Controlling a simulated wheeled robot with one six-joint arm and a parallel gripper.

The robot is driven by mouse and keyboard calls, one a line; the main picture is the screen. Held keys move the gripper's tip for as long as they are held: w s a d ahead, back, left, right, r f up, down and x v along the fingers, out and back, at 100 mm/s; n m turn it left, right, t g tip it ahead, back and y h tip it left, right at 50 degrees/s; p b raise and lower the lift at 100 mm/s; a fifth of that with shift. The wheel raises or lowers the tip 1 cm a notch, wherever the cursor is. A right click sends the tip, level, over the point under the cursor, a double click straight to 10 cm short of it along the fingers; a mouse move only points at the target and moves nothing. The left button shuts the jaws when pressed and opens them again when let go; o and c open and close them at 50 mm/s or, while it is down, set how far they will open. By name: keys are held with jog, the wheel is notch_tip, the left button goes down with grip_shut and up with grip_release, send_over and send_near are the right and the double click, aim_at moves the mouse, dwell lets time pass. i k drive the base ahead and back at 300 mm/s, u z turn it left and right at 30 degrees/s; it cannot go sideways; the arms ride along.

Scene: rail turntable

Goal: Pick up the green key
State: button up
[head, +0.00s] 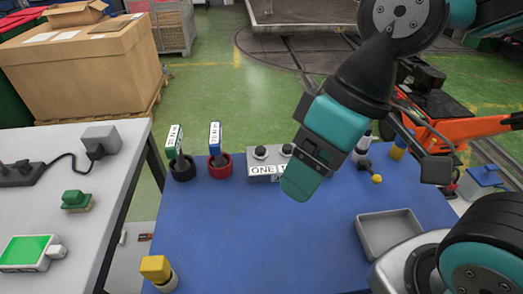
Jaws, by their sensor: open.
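A key with a green-edged white tag (174,141) stands upright in a black round cup (183,171) at the far left of the blue table. The writing on its tag is too small to read surely. A second key with a blue tag (214,138) stands beside it in a red round cup (220,168). My gripper (299,184) hangs over the middle of the blue table, well to the right of both keys. It is open, and I see nothing held in it. It hides part of a grey box with round knobs (262,168).
The blue table (240,235) is bare in its front middle. A grey tray (390,233) lies at right, and a yellow-capped object (156,269) stands front left. A white table (105,230) at left bears a green block (76,200) and a plug with a cable.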

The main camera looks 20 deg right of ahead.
aim_at(172, 149)
jog(key=k, duration=0.5)
jog(key=u, duration=2.65)
jog(key=i, duration=1.9)
jog(key=z, duration=3.1)
jog(key=i, duration=0.45)
jog(key=u, duration=0.05)
